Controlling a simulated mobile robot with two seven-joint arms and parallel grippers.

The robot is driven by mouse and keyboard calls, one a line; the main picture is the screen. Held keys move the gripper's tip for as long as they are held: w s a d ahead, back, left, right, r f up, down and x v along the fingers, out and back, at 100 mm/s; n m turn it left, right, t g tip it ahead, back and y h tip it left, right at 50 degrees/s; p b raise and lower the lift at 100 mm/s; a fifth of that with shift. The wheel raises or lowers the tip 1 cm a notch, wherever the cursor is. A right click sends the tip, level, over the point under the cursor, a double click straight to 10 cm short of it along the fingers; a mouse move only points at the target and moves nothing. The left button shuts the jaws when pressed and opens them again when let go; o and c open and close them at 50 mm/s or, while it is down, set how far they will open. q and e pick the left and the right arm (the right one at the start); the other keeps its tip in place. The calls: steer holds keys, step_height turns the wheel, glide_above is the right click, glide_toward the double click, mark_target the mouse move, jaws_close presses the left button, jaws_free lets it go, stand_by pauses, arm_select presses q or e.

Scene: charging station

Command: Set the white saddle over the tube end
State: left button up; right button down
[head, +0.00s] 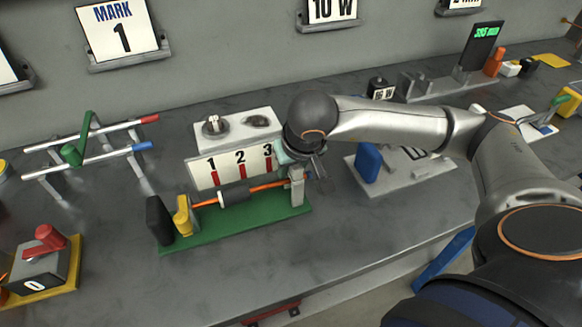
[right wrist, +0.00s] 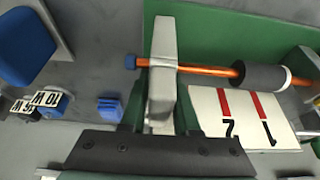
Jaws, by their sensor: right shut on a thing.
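The white saddle (right wrist: 161,65) is a pale upright block held between the dark fingers of my right gripper (right wrist: 160,115). In the head view, the saddle (head: 297,188) is at the right end of the green base (head: 245,222), just below my right gripper (head: 302,168). The orange tube (head: 268,186) carries a dark grey sleeve (head: 234,195). Whether the saddle touches the tube or base is unclear. My left gripper is out of view.
A white box with a 1-2-3 plate (head: 205,174) stands right behind the tube. A yellow clip (head: 183,216) and black block (head: 158,220) sit at the base's left end. A blue block (head: 368,163) stands on a grey plate to the right.

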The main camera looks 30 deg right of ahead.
steer(key=shift+f, duration=0.1)
steer(key=c, duration=1.1)
jaws_free()
steer(key=o, duration=0.4)
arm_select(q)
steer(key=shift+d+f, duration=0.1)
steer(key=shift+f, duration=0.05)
arm_select(e)
steer(key=shift+o, duration=0.2)
steer(key=shift+r, duration=0.2)
steer(key=shift+s+r, duration=0.1)
steer(key=shift+r, duration=0.25)
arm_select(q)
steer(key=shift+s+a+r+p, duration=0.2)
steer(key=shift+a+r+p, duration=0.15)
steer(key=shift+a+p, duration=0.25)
arm_select(e)
steer(key=v, duration=1.1)
